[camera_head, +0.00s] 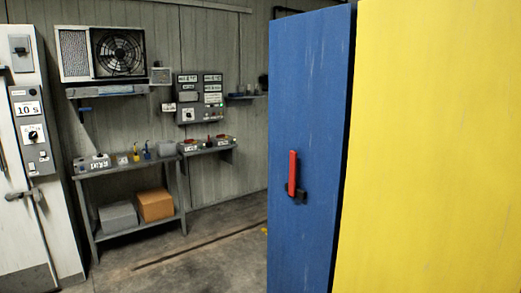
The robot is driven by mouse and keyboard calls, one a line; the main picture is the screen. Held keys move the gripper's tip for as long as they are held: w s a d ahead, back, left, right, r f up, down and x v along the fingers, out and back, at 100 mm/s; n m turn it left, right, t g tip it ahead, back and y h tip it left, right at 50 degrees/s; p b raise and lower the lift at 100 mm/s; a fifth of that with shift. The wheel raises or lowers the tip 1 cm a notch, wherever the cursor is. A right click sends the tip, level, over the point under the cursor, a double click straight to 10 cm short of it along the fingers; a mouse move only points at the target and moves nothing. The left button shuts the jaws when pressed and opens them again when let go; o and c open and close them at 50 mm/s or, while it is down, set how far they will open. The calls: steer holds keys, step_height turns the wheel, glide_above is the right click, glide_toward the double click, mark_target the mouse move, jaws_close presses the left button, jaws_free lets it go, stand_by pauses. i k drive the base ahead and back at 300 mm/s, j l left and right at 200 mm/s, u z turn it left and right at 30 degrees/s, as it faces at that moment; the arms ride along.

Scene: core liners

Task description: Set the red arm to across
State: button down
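The red arm (292,172) is a narrow bar on the blue panel (310,80), right of the picture's middle. It stands upright, along the panel's height. A small dark fitting (302,196) sits at its lower end, slightly to the right. My gripper is not in view, so nothing is seen touching the red arm.
A large yellow surface (430,150) fills the right side, close to me. A grey bench (130,167) with small devices stands at the back left, with an orange box (155,205) below. A white cabinet (30,150) stands at the far left. Floor (190,260) between is clear.

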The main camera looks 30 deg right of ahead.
mark_target(291, 187)
steer(key=i, duration=0.85)
steer(key=i+z, duration=0.1)
steer(key=i, duration=0.75)
steer(key=i+j+z, duration=0.15)
steer(key=i+z, duration=0.25)
steer(key=i+j+z, duration=0.3)
steer(key=i+z, duration=0.15)
steer(key=i+j+z, duration=0.8)
steer(key=j, duration=0.15)
steer(key=k, duration=0.05)
